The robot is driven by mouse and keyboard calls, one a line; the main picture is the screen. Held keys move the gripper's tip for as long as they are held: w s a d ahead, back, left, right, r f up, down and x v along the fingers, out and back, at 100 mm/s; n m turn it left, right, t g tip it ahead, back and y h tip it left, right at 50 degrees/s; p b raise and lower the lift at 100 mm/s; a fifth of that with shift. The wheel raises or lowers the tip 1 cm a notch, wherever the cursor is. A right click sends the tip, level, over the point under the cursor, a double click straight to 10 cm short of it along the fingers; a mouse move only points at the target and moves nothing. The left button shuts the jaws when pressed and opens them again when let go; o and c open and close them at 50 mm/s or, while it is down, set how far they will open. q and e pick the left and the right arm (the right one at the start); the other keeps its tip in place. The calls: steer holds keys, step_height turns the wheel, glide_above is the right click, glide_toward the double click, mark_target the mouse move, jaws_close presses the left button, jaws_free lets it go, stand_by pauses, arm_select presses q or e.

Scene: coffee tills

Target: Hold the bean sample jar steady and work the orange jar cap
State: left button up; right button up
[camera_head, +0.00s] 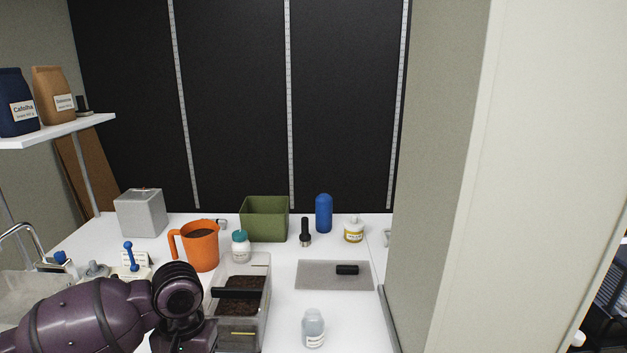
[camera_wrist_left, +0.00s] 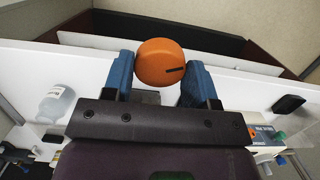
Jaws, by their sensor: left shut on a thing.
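An orange cap (camera_wrist_left: 160,62), round with a short dark mark, sits between the two blue fingers of my left gripper (camera_wrist_left: 157,78) in the left wrist view. The gripper is shut on it. I cannot tell whether a jar is under the cap; that part is hidden. In the head view my left arm comes in from the lower left, and its fingers and the orange cap do not show. No jar there can be identified surely as the bean sample jar. My right gripper is in neither view.
A clear labelled bottle (camera_head: 313,328) stands at the front right of the counter. Behind my arm are a clear bin of dark grounds (camera_head: 257,318), an orange mug (camera_head: 200,247) and a green box (camera_head: 264,219). A grey mat (camera_head: 318,280) lies right; a wall closes the right side.

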arm_select(q)
steer(key=s+f+g+b, duration=0.1)
steer(key=f+b, duration=0.5)
steer(key=f, duration=0.8)
steer(key=s+f+g+b, duration=0.2)
steer(key=s+f+b, duration=0.2)
steer(key=f, duration=1)
steer(key=b, duration=0.3)
steer(key=shift+s+f, duration=0.3)
steer(key=shift+f, duration=0.1)
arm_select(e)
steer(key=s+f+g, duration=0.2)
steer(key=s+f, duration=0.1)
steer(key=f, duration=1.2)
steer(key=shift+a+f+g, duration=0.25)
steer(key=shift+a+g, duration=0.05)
